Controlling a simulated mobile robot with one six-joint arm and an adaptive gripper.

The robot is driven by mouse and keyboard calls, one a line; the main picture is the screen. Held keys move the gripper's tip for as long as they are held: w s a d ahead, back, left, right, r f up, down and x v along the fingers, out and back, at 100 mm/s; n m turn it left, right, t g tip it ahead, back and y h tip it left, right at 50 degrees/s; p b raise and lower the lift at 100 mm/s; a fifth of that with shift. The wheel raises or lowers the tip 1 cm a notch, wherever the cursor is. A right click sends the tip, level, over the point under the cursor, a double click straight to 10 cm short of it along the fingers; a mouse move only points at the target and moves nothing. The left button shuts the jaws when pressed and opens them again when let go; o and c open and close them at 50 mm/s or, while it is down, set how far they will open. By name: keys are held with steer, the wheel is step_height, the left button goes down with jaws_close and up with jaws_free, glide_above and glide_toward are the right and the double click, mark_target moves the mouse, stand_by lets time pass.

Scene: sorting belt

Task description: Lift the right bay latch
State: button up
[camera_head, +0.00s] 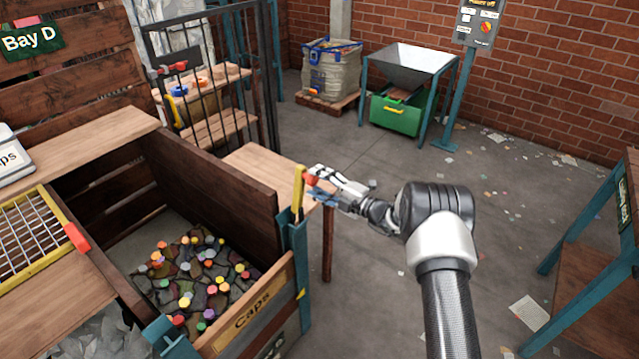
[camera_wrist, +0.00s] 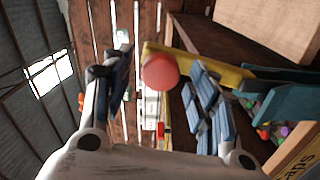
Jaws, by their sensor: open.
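The right bay latch (camera_head: 298,190) is a yellow bar standing upright at the top of the teal post on the bay's right side. It has a red knob (camera_head: 311,180). My gripper (camera_head: 317,184) is at the knob, coming from the right. In the wrist view the red knob (camera_wrist: 160,72) sits between my two spread fingers, with the yellow bar (camera_wrist: 205,66) running behind it to the right. The fingers are open. I cannot tell whether either one touches the knob. The bay's front board reads "Caps" (camera_head: 252,306).
The wooden bay (camera_head: 215,180) holds many coloured caps. A small wooden table (camera_head: 258,165) stands just behind the latch. A barred gate (camera_head: 205,85) and a metal hopper (camera_head: 410,62) stand farther back. A teal-framed wooden stand (camera_head: 590,285) is at right.

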steer(key=shift+d, duration=0.1)
steer(key=v, duration=1.2)
